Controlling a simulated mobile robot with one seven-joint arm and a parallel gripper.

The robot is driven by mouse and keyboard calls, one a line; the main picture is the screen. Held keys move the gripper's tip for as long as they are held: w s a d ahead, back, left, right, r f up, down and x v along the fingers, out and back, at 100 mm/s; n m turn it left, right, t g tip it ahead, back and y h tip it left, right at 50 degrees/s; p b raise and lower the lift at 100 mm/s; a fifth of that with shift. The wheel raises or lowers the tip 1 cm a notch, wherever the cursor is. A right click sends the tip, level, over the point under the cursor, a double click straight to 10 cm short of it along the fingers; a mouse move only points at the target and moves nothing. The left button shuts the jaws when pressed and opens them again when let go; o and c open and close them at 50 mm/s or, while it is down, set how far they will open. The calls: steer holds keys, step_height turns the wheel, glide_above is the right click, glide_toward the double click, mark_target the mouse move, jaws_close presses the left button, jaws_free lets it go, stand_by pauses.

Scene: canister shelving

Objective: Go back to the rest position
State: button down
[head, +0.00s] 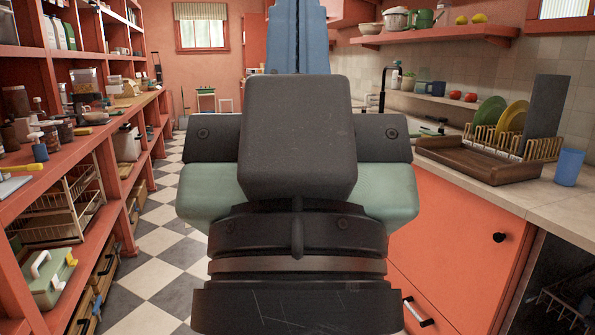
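My own arm fills the middle of the head view, from the bottom edge to the top. Its dark and pale green parts are near the camera, and a blue part rises behind them. I cannot make out my gripper or its fingers. They may be hidden behind the arm or out of the picture. What the gripper holds, if anything, does not show.
Red shelving (83,147) with jars and boxes lines the left. A counter (560,199) on the right carries a wooden dish rack (478,160) with plates and a blue cup (568,166). The checkered floor (150,246) between is clear where visible.

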step_height(320, 180, up, 22)
steer(key=p, duration=2)
steer(key=shift+r, duration=0.25)
